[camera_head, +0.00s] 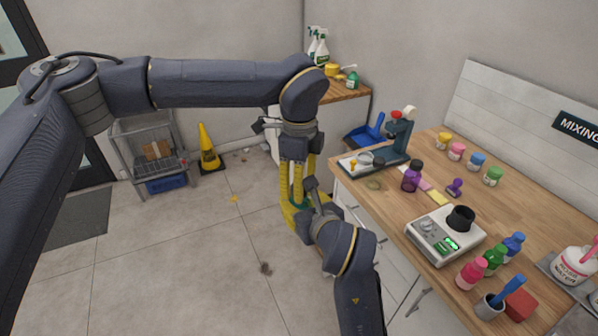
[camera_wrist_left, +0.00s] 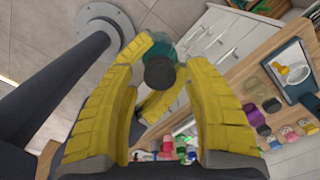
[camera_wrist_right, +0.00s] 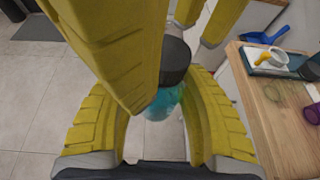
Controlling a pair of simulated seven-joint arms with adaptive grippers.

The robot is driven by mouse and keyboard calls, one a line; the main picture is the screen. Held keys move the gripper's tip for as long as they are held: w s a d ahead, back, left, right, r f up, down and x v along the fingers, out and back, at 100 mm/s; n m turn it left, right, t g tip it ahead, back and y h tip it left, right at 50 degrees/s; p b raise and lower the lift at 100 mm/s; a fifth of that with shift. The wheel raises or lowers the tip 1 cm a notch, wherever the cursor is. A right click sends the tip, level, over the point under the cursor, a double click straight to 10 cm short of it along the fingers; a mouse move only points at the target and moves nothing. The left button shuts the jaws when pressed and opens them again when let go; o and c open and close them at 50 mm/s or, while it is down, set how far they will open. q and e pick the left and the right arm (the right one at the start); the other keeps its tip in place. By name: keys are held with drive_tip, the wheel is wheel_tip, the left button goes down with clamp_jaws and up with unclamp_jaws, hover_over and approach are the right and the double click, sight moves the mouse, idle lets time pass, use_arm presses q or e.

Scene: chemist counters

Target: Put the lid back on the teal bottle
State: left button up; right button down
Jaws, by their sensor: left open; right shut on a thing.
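The teal bottle (camera_wrist_right: 163,104) is between the fingers of my right gripper (camera_head: 303,212), which is shut on it beside the counter. The black lid (camera_wrist_right: 176,62) is at the top of the bottle, in line with it; I cannot tell whether it is fully seated.
The wooden counter (camera_head: 440,190) is to the right.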

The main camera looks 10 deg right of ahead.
use_arm(q)
drive_tip(key=shift+f, duration=0.55)
drive_tip(key=shift+c, duration=0.2)
clamp_jaws()
